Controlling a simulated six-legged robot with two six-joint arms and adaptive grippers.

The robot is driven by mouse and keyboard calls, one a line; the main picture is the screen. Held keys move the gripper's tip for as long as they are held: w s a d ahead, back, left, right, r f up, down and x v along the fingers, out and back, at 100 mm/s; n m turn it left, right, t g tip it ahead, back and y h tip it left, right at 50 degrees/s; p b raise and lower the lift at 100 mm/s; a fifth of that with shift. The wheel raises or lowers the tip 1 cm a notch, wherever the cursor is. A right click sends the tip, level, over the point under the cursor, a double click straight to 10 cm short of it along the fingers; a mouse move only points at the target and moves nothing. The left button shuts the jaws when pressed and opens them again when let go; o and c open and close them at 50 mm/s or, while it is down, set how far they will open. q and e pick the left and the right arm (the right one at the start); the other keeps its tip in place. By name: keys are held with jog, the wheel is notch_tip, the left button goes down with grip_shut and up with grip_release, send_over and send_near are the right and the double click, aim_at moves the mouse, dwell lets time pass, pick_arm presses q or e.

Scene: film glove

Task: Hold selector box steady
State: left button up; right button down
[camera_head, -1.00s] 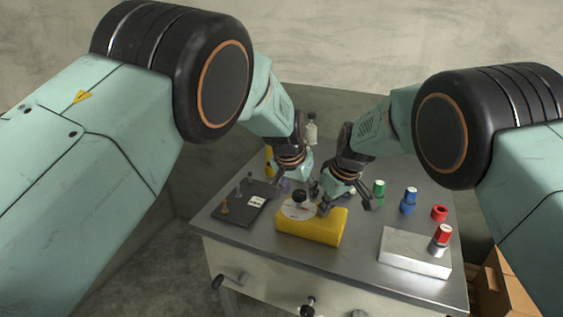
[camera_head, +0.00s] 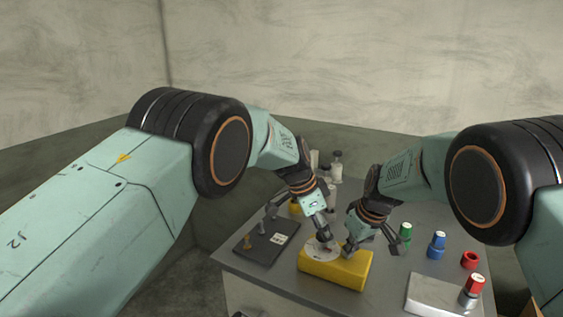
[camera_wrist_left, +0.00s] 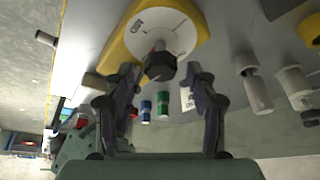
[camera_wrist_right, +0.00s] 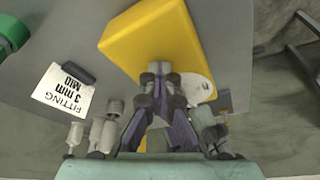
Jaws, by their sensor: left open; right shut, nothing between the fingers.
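The selector box is a yellow block (camera_head: 335,270) on the metal table, with a white dial (camera_head: 315,252) and a dark knob (camera_wrist_left: 160,65) on top. My left gripper (camera_head: 323,238) is above the dial. In the left wrist view its open fingers (camera_wrist_left: 162,78) stand on either side of the knob, with gaps visible. My right gripper (camera_head: 349,250) is at the box's far right side. In the right wrist view its fingers (camera_wrist_right: 158,70) are shut and empty, with the tips against or very near the yellow box (camera_wrist_right: 155,38); contact is unclear. The grippers hide part of the dial.
A dark plate (camera_head: 264,243) with small parts lies left of the box. Green (camera_head: 405,233) and blue (camera_head: 436,245) capped pieces, a red ring (camera_head: 469,260) and a pale block (camera_head: 434,298) with a red-topped piece are at right. Pale bottles (camera_head: 336,168) stand behind.

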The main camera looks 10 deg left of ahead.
pick_arm(q)
jog(key=shift+a+r+m, duration=0.1)
jog(key=shift+r+m, duration=0.15)
jog(key=shift+m, duration=0.15)
jog(key=v, duration=1.2)
jog(key=w+a+n+t+y, duration=0.3)
jog(key=w+a+n+t, duration=0.4)
jog(key=w+t, duration=0.3)
jog(key=w+a, duration=0.1)
jog(key=w, duration=0.1)
jog(key=shift+w+r+y, duration=0.15)
jog(key=shift+w+y, duration=0.1)
jog(key=shift+y, duration=0.15)
jog(key=shift+a+t, duration=0.1)
jog(key=shift+t, duration=0.2)
notch_tip(320, 180, up, 4)
jog(key=d, duration=0.1)
jog(key=s+d+f+m+g+h, duration=0.1)
jog(key=s+d+f+g+h, duration=0.1)
jog(key=s+d+g, duration=0.4)
jog(key=s+d+f+m+g+h, duration=0.1)
jog(key=s+d+f+g, duration=0.2)
jog(key=s, duration=0.5)
jog(key=x, duration=1.1)
jog(key=shift+a+f, duration=0.15)
jog(key=shift+f, duration=0.3)
